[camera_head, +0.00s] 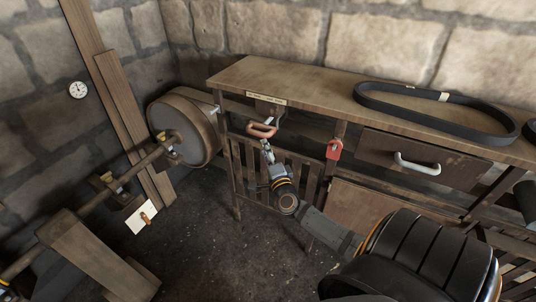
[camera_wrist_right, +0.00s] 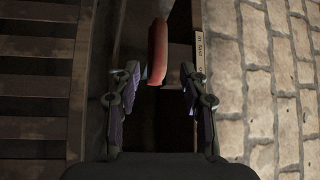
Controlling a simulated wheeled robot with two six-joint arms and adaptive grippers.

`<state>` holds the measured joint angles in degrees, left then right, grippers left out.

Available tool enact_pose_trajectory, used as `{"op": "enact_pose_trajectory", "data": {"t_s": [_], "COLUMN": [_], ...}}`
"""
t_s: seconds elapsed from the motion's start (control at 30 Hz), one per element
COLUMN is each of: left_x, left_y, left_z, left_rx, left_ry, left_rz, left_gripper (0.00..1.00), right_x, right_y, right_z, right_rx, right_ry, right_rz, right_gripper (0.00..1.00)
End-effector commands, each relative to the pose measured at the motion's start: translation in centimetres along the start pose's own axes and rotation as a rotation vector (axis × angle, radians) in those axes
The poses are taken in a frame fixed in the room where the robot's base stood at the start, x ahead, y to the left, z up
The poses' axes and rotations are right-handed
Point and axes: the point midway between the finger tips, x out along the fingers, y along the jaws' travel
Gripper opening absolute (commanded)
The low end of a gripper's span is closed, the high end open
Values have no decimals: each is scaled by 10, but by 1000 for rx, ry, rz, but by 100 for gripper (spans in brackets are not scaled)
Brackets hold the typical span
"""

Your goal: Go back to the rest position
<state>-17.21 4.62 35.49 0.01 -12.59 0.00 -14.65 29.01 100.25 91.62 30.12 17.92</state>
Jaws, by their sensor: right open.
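My right gripper (camera_head: 267,150) is in front of the left end of the wooden workbench (camera_head: 300,84), just below a red-orange handle (camera_head: 262,131) under the bench top. In the right wrist view, the right gripper (camera_wrist_right: 160,80) is open, with its two fingers spread apart. The lower end of the red handle (camera_wrist_right: 158,50) shows between the fingertips, with a gap on both sides. Nothing is held.
A black belt (camera_head: 375,104) lies on the bench top. A drawer with a white handle (camera_head: 417,165) and a red tag-like piece (camera_head: 334,150) are on the bench front. A large wheel (camera_head: 178,131) on a shaft (camera_head: 137,167) stands left. The dark floor (camera_head: 225,255) in front is clear.

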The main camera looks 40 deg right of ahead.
Motion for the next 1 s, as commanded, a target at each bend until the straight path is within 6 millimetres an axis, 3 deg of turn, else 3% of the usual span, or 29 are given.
{"op": "enact_pose_trajectory", "data": {"t_s": [0.2,0.77,0.87,0.97,1.0], "left_x": [0,0,-1,-3,-4], "left_y": [0,1,1,1,1], "left_z": [0,-1,-1,-1,-1], "left_rx": [0,0,0,0,0], "left_ry": [1,1,1,1,1], "left_rz": [1,1,1,1,1], "left_gripper": [71,71,71,71,71], "right_x": [-24,-25,-28,-43,-54], "right_y": [0,0,19,74,105], "right_z": [0,0,1,7,12], "right_rx": [1,-1,-68,-256,-356], "right_ry": [0,0,-16,-82,-128], "right_rz": [0,0,24,102,147], "right_gripper": [44,44,44,44,44]}}
